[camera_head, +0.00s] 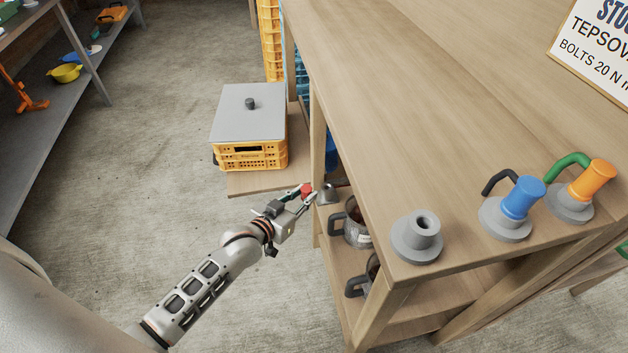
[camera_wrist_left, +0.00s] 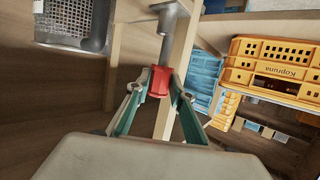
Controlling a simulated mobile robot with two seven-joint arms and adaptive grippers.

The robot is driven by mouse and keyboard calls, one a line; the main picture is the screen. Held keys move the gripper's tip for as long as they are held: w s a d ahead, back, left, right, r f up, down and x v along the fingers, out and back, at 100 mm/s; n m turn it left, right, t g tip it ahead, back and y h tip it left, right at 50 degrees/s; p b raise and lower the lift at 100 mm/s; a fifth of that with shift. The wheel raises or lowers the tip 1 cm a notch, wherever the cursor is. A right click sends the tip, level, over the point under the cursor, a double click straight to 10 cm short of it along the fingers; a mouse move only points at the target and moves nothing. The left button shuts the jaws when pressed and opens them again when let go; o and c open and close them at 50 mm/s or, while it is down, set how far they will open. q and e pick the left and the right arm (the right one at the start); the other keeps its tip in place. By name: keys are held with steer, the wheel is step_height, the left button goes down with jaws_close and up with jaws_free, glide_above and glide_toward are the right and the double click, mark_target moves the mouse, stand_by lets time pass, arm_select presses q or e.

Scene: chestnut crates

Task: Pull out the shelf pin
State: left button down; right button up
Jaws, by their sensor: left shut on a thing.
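The shelf pin shows as a small red grip (camera_head: 306,189) beside the near-left post of the wooden rack. In the left wrist view the red grip (camera_wrist_left: 160,82) sits between the fingertips, with a thin grey shank running up from it toward a grey metal fitting (camera_wrist_left: 168,18). My left gripper (camera_head: 309,195) is shut on the red grip, its fingers on both sides of it. In the head view the fitting (camera_head: 328,195) is at the post. I cannot tell how deep the pin sits. My right gripper is not in view.
The wooden rack (camera_head: 400,120) fills the right, with a grey flanged piece (camera_head: 417,238) and blue and orange-handled pieces on top. Dark-handled pots (camera_head: 352,225) stand on its lower shelf. A lidded yellow crate (camera_head: 250,155) stands behind my gripper. Floor to the left is clear.

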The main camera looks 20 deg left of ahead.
arm_select(q)
steer(key=s+a+p, duration=0.1)
steer(key=s, duration=0.5)
steer(key=shift+p, duration=0.3)
steer(key=shift+a+r, duration=0.15)
steer(key=shift+a, duration=0.05)
